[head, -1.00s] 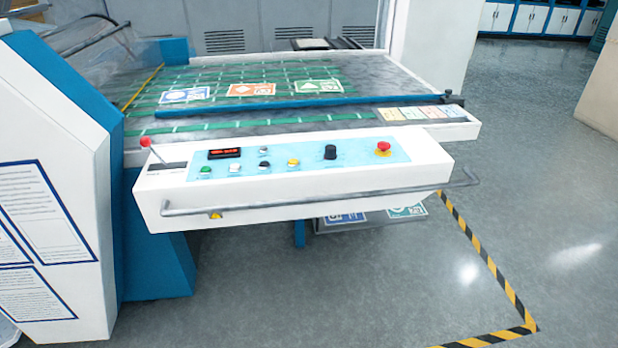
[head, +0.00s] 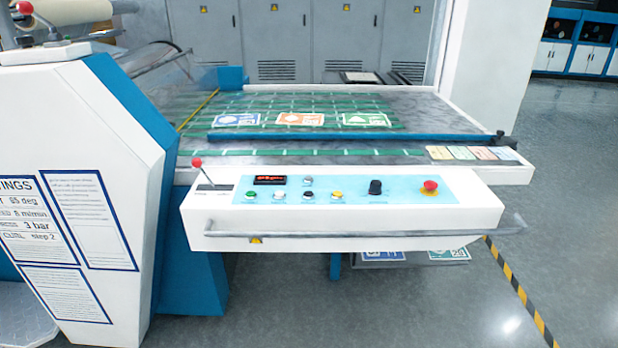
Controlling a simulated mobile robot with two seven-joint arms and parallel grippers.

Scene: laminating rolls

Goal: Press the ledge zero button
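A white control box (head: 400,212) with a light blue panel runs along the front of the laminating machine's table. On the panel are a red digit display (head: 270,180), a green button (head: 250,195), a white button (head: 279,196), a black button (head: 308,195), a yellow button (head: 337,195) and a pale grey button (head: 307,179) above the row. The labels are too small to read, so I cannot tell which is the ledge zero button. Neither of my grippers is in view.
A red-knobbed lever (head: 197,164) stands left of the panel. A black knob (head: 375,187) and a red mushroom button (head: 429,187) are at its right. A grey rail (head: 370,234) runs along the box's front. The floor at right (head: 570,230) is clear.

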